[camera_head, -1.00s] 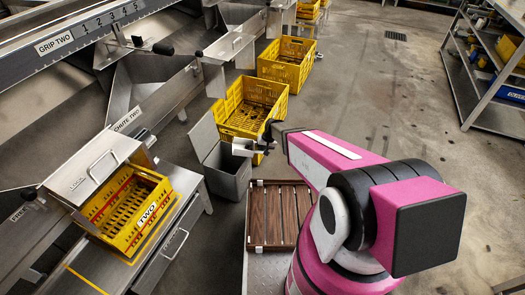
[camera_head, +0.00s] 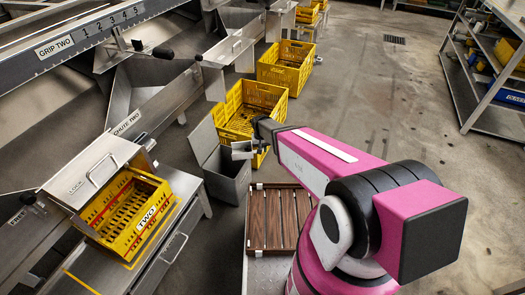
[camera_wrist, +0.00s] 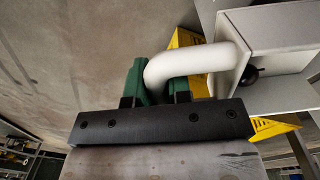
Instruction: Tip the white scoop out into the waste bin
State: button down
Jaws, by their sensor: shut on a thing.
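The white scoop shows in the wrist view, with its curved handle (camera_wrist: 200,62) between the green fingers of my gripper (camera_wrist: 160,82) and its box-like body (camera_wrist: 275,38) at the right. My gripper is shut on the handle. In the head view my gripper (camera_head: 262,138) is small and dark, and the scoop (camera_head: 242,150) sticks out from it to the left. A grey metal bin (camera_head: 232,190) stands on the floor with its lid up; I take it as the waste bin. The scoop appears over the bin's back right rim, tilted.
A yellow crate (camera_head: 233,118) stands right behind the bin, close to my gripper. A brown slatted tray (camera_head: 268,243) lies in front. A yellow crate labelled TWO (camera_head: 133,232) sits under the chute at the left. Open floor (camera_head: 400,125) lies to the right.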

jog(key=s+a+r+t+h, duration=0.1)
jog(key=a+r+h, duration=0.8)
jog(key=h, duration=0.3)
jog(key=shift+v, duration=0.85)
dwell(1.5)
jog(key=shift+w, duration=0.1)
dwell(0.4)
